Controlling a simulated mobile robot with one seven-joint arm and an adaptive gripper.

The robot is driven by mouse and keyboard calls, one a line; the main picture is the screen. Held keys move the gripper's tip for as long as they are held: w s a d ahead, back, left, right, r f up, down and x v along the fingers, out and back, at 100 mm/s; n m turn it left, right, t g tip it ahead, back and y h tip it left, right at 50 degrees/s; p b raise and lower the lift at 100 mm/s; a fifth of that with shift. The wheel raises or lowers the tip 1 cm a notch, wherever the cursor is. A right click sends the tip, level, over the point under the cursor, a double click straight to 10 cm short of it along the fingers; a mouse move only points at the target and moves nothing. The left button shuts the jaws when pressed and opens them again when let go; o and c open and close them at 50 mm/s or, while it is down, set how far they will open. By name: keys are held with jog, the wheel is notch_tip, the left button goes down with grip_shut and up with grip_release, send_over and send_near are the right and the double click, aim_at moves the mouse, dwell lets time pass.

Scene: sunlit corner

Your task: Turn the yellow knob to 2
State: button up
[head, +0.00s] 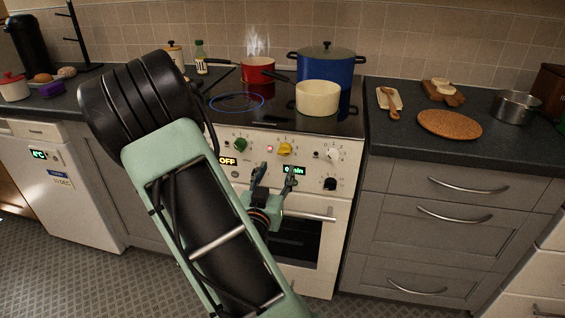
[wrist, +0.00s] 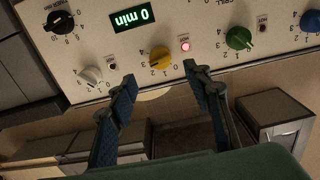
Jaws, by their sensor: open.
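The yellow knob (head: 285,149) is on the front panel of the cream stove (head: 312,220), between a green knob and a white knob. In the wrist view the yellow knob (wrist: 159,57) is round, with a dark mark at its lower left and small digits around it; I cannot tell its exact setting. My gripper (head: 276,178) is in front of the panel, a little below the yellow knob. In the wrist view my gripper (wrist: 159,73) is open and empty. Its two blue-grey fingertips lie on either side of the knob in the picture, apparently apart from it.
A red light (wrist: 185,46) glows beside the yellow knob. A green knob (wrist: 239,38), white knob (wrist: 90,76) and black knob (wrist: 60,21) flank it. A display (wrist: 133,18) reads 0 min. On the hob stand a cream pot (head: 317,98), blue pot (head: 330,66) and red pan (head: 257,70).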

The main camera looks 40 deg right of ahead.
aim_at(284, 154)
jog(key=x, duration=0.8)
jog(key=shift+w+d+b, duration=0.25)
jog(key=shift+d+b, duration=0.05)
jog(key=shift+b, duration=0.05)
jog(key=c, duration=1.2)
jog(key=shift+o, duration=0.2)
jog(key=shift+n, duration=0.3)
jog(key=n+p, duration=0.1)
jog(key=n, duration=0.3)
jog(key=shift+n+p, duration=0.45)
jog(key=shift+n, duration=1.25)
